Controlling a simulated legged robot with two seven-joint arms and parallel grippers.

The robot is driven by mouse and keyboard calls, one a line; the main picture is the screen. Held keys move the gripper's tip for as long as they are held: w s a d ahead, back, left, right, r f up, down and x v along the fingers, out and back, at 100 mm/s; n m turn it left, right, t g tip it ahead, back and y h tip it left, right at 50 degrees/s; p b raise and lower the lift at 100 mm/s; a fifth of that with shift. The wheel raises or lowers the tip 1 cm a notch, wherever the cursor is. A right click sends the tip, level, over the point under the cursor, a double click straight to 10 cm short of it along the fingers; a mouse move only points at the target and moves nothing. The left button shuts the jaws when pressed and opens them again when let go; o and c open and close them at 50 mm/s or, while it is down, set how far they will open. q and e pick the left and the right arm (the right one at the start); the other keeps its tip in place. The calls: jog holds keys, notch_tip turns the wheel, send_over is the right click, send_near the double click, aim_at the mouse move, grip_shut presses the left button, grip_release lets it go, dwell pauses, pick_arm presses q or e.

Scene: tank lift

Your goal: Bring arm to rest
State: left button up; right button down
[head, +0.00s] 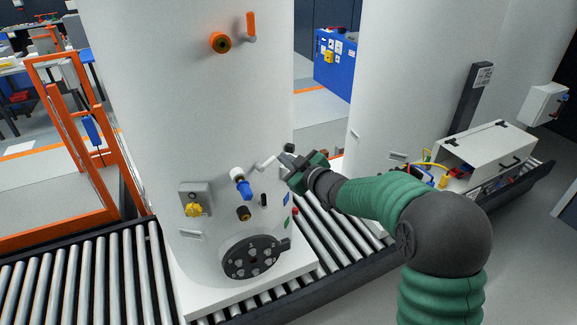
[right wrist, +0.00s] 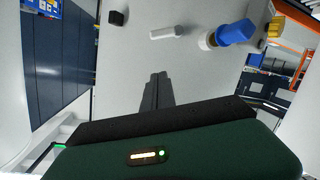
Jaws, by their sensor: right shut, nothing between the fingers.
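My right arm, green and dark grey, comes in from the lower right in the head view. Its gripper (head: 287,160) is in front of the right side of the near white tank (head: 190,90), close to a white lever handle (head: 265,163). In the right wrist view the gripper fingers (right wrist: 155,90) are together and empty, pointing at the tank wall. The white handle (right wrist: 168,32) shows beyond the fingertips, apart from them in that view. A blue-capped fitting (right wrist: 235,33) is to its right. My left gripper is not in view.
The tank stands on a roller conveyor (head: 80,285). It carries a yellow knob (head: 194,209), a black round flange (head: 250,258) and an orange handle (head: 251,26). A second white tank (head: 420,80) and a grey box (head: 485,150) stand to the right. An orange frame (head: 70,150) is at left.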

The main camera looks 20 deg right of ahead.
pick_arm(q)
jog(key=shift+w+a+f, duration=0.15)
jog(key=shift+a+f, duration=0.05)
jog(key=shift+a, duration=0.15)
pick_arm(e)
jog(key=shift+s+a+r, duration=0.15)
jog(key=shift+s+a, duration=0.1)
jog(key=shift+s, duration=0.2)
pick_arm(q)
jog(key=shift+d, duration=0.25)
pick_arm(e)
jog(key=shift+d, duration=0.3)
jog(key=s+a+f+m+g+h+b, duration=0.25)
jog(key=s+f, duration=0.35)
jog(key=f, duration=0.5)
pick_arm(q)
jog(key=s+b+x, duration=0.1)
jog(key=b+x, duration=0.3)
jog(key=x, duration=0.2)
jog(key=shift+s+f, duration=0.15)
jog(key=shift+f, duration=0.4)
pick_arm(e)
jog(key=s+a+f+m+g, duration=0.2)
jog(key=s+f+g, duration=0.3)
jog(key=s, duration=0.8)
jog(key=s+a+f+m+g, duration=0.2)
jog(key=s+a+f+g, duration=0.2)
jog(key=s+f, duration=0.7)
jog(key=shift+s+g, duration=0.55)
jog(key=shift+s, duration=0.75)
